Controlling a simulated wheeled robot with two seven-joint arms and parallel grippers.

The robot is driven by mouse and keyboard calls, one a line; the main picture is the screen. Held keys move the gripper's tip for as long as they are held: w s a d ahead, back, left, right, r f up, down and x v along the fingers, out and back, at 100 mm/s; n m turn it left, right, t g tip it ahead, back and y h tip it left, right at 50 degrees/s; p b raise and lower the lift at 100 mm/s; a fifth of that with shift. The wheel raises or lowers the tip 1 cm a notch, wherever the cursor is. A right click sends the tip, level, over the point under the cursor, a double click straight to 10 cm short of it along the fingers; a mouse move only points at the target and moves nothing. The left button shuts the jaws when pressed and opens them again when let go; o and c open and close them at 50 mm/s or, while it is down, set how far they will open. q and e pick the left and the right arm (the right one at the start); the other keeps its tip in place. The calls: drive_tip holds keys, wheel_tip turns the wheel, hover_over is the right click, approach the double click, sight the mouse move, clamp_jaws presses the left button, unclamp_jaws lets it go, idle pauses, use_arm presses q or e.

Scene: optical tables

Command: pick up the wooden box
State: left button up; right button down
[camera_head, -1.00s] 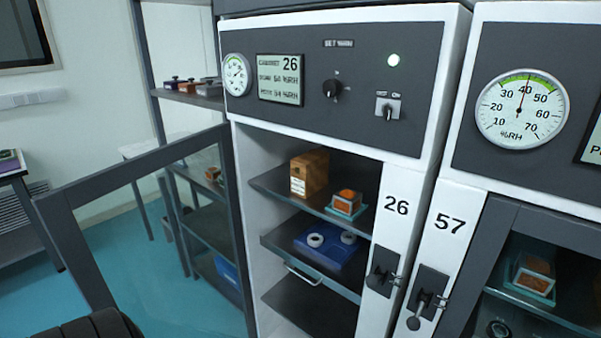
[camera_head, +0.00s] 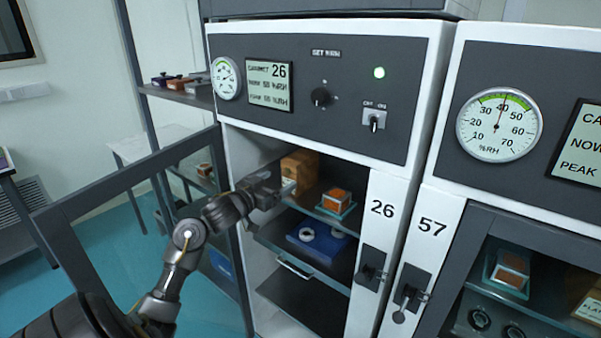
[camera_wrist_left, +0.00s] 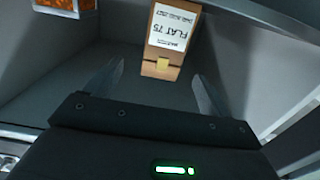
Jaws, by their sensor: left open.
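The wooden box (camera_head: 300,165) stands on the upper shelf of the open cabinet 26, partly hidden by my left gripper in the head view. In the left wrist view the wooden box (camera_wrist_left: 172,68) carries a white label reading "FLAT 75" and a small yellow patch. My left gripper (camera_head: 285,188) reaches into the cabinet in front of the box. In the left wrist view its two fingers (camera_wrist_left: 158,88) are apart, with the box beyond and between them; no contact shows. My right gripper is not in view.
An orange-topped block on a teal base (camera_head: 337,201) sits right of the box on the same shelf. A blue tray with white rings (camera_head: 318,242) lies on the shelf below. The open glass door (camera_head: 140,164) is left of my arm. Cabinet 57 (camera_head: 520,262) is shut.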

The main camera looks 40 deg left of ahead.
sight(289, 170)
use_arm(q)
drive_tip(key=w, duration=0.3)
drive_tip(key=w+p, duration=0.1)
drive_tip(key=w, duration=0.1)
drive_tip(key=shift+a+r, duration=0.15)
drive_tip(key=shift+r, duration=0.25)
drive_tip(key=shift+w+f, duration=0.1)
drive_tip(key=shift+w, duration=0.3)
drive_tip(key=shift+w+r+p, duration=0.2)
drive_tip(key=shift+w+p, duration=0.05)
drive_tip(key=shift+p, duration=0.15)
drive_tip(key=w, duration=0.1)
drive_tip(key=w+p, duration=0.1)
drive_tip(key=w, duration=0.1)
drive_tip(key=shift+w+a+f+p, duration=0.15)
drive_tip(key=shift+w+a+p, duration=0.1)
drive_tip(key=shift+w+p, duration=0.1)
drive_tip(key=shift+w+f, duration=0.15)
drive_tip(key=shift+w, duration=0.35)
drive_tip(key=shift+s, duration=0.1)
drive_tip(key=shift+c, duration=0.9)
drive_tip(key=c, duration=1.2)
